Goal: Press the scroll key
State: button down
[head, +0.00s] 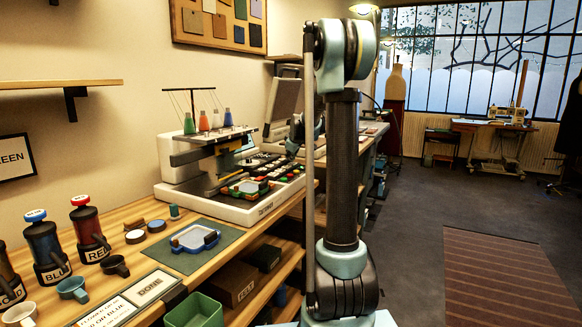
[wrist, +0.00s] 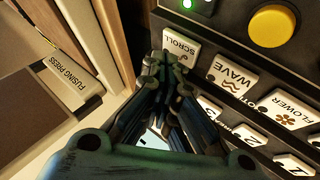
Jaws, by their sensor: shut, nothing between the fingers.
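The scroll key (wrist: 179,47) is a white key with dark lettering near the top of the wrist view, in the key row with the wave key (wrist: 232,78) and the flower key (wrist: 291,107). My gripper (wrist: 167,62) is shut and empty. Its fingertips overlap the lower part of the scroll key in the picture; I cannot tell whether they touch it. In the head view the embroidery machine (head: 215,165) stands on the bench with its key panel (head: 278,171) at its right.
A yellow round button (wrist: 274,26) and a lit green light (wrist: 187,4) sit above the keys. Numbered keys lie below. A label reading fusing press (wrist: 68,81) is at the left. On the bench are a blue hoop (head: 194,238) and labelled canisters.

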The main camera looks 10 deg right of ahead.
aim_at(291, 164)
jog(key=shift+f, duration=0.45)
dwell(0.8)
jog(key=shift+r, duration=0.95)
jog(key=shift+r, duration=3)
